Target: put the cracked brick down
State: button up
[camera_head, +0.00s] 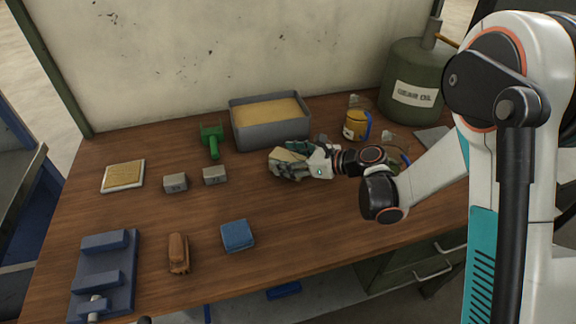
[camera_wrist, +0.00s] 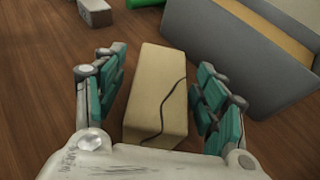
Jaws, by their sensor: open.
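The cracked brick (camera_wrist: 160,95) is a pale yellow block with a dark crack line running down its top and front. In the wrist view it stands on the brown wooden bench between the fingers of my gripper (camera_wrist: 160,98). A gap shows on both sides, so the fingers are open around it without gripping it. In the head view the brick (camera_head: 285,156) is partly hidden by my gripper (camera_head: 290,165), in front of the grey bin.
A grey bin (camera_head: 271,127) of sand-coloured material stands just behind the brick. Several small items lie to the left: two grey blocks (camera_head: 175,183), a green tool (camera_head: 211,138), a blue cloth (camera_head: 237,236). A yellow mug (camera_head: 354,125) stands to the right. Bare bench (camera_head: 290,215) lies in front.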

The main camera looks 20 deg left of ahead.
jog(key=shift+c, duration=0.6)
jog(key=c, duration=1.4)
jog(key=shift+o, duration=0.2)
jog(key=shift+r, duration=0.1)
